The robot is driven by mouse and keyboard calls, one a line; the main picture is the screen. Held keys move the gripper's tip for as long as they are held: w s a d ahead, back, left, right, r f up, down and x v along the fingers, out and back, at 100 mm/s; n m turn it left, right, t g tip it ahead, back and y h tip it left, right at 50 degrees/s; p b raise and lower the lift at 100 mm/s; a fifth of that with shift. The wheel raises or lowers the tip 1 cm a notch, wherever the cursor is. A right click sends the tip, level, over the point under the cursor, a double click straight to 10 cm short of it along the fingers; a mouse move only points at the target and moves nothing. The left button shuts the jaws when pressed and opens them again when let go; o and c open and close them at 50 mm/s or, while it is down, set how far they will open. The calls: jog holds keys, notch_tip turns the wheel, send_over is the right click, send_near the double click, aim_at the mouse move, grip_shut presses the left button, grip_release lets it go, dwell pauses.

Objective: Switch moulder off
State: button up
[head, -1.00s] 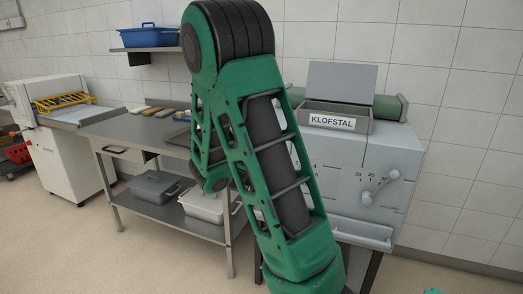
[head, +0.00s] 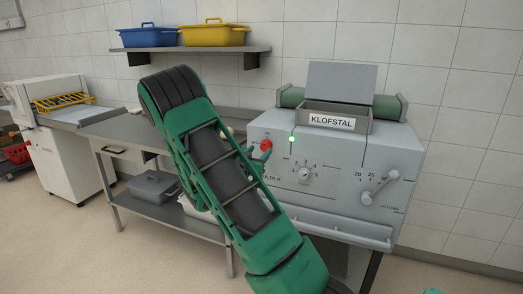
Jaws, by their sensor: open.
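The moulder appears to be the large grey machine (head: 345,213) at right. Its front has a lit green lamp (head: 291,139), a red button (head: 270,149) at the upper left, a numbered dial (head: 304,174) and a lever (head: 381,187) on a scale. My gripper (head: 262,157) is partly hidden behind my green arm; a small green part of it shows beside the red button, at the machine's left front. It is open and I see nothing in it. I cannot tell whether it touches the button.
A wall shelf holds a blue tub (head: 147,37) and a yellow tub (head: 213,34). The floor at front left is clear.

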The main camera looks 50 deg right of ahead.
aim_at(263, 146)
jog(key=shift+x, duration=2.25)
jog(key=c, duration=1)
jog(key=shift+w+r, duration=0.1)
jog(key=shift+r, duration=0.05)
